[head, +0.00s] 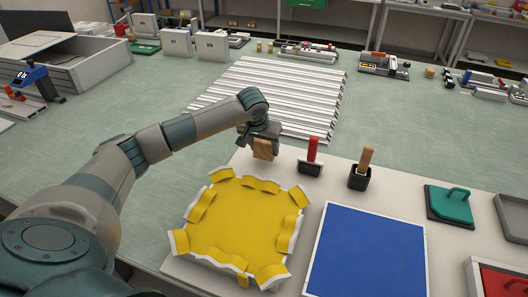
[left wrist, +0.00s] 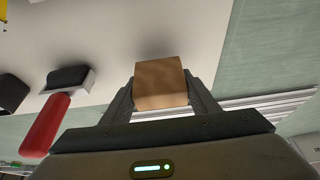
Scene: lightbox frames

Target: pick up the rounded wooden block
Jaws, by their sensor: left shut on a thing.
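The wooden block (head: 264,149) is light brown and hangs below my left gripper (head: 262,138) in the head view. In the left wrist view the block (left wrist: 160,83) sits between the two fingers of my left gripper (left wrist: 160,98), which are shut on it. The block is over the back edge area of the white board (head: 240,163), behind the yellow tray (head: 240,222). Part of the block is hidden by the fingers. I cannot tell for certain whether it is clear of the surface. My right gripper is not in view.
A red-handled tool (head: 312,155) and a wooden-handled one (head: 362,168) stand in black holders right of the block. A blue panel (head: 367,255) and a green piece with a handle (head: 450,204) lie farther right. Ribbed white panels (head: 275,95) lie behind.

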